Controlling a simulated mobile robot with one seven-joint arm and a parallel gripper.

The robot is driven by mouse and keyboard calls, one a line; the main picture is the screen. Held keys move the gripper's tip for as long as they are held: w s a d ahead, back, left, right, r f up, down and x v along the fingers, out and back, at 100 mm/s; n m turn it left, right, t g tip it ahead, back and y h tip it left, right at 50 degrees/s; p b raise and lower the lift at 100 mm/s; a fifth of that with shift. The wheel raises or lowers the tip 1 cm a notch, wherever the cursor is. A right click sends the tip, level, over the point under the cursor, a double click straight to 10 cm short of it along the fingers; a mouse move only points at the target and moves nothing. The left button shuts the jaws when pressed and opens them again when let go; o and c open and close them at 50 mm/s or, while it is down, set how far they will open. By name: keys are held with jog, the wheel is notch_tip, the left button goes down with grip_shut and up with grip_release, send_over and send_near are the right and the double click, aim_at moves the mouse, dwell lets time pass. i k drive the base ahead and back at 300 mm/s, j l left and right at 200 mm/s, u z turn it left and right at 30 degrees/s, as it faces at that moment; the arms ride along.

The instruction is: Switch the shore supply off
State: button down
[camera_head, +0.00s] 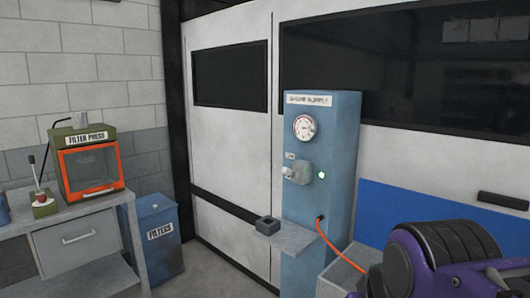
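The shore supply (333,215) is a tall blue cabinet labelled "SHORE SUPPLY", standing against the white wall right of the picture's middle. Its front carries a round white gauge (305,127). Below the gauge is a pale switch-like fitting (297,172) under a small label I cannot read for certain. Its exact position is too small to tell. A small green light (321,175) glows on the cabinet's right side. An orange cable (335,250) leaves a socket low on the cabinet and runs down right. My gripper is not in view.
A small grey shelf (287,238) with a dark square block (267,225) juts out in front of the cabinet. At left, a workbench (85,235) holds a green and orange filter press (90,165). A blue filters bin (160,235) stands beside it. Floor shows between bin and cabinet.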

aim_at(286, 171)
jog(key=i+j+z, duration=0.35)
jog(key=i+j, duration=0.3)
jog(key=i+j+z, duration=0.35)
jog(key=i+j, duration=0.25)
jog(key=j, duration=0.25)
jog(key=i+j+z, duration=0.2)
jog(key=j, duration=1.55)
jog(key=l, duration=1.3)
